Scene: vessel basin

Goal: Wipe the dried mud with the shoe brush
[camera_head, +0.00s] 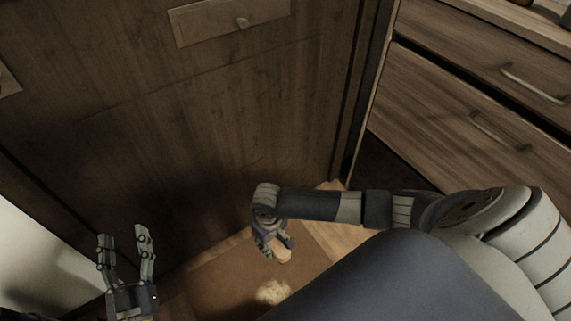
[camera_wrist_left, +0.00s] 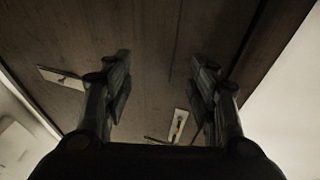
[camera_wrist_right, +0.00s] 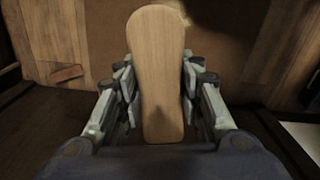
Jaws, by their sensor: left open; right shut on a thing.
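A pale, light-tan patch of dried mud (camera_head: 273,292) lies on the brown mat (camera_head: 215,284) on the floor. My right gripper (camera_head: 279,249) is shut on the shoe brush (camera_head: 283,257), above the mat and a little beyond the patch in the head view. In the right wrist view the brush (camera_wrist_right: 158,72) shows as a long, rounded, light wooden back between the fingers; its bristles are hidden. A bit of the patch shows at the top edge there. My left gripper (camera_head: 126,249) is open and empty at the lower left, with its fingers pointing up.
A dark wooden door (camera_head: 190,130) with a metal plate (camera_head: 230,18) stands behind the mat. A wooden drawer cabinet (camera_head: 460,105) with metal handles is at the right. A white wall (camera_head: 40,262) is at the lower left. My right arm crosses the lower right.

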